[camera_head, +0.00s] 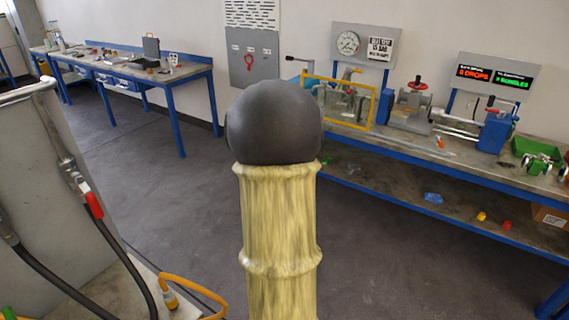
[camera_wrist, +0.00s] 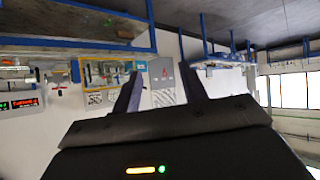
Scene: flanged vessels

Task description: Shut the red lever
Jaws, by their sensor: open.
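A red lever (camera_head: 93,205) sits on a metal valve and hose fitting at the side of a grey cabinet at the left in the head view. Other red handles show on the right bench: a red handle (camera_head: 418,81) on top of a flanged vessel (camera_head: 409,108), and a small red one (camera_head: 490,102) near a blue block. I cannot tell which of these the task means. My gripper (camera_wrist: 159,68) is open and empty in the wrist view, its two dark fingers well apart, far from the benches. In the head view my arm hides the middle, and the gripper is not visible.
The right bench (camera_head: 400,143) carries a yellow frame (camera_head: 374,105), a gauge board (camera_head: 362,44) and a green bin (camera_head: 535,150). Another blue-legged bench (camera_head: 190,72) stands at the back left. A yellow hose (camera_head: 190,280) lies at lower left. The floor between is clear.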

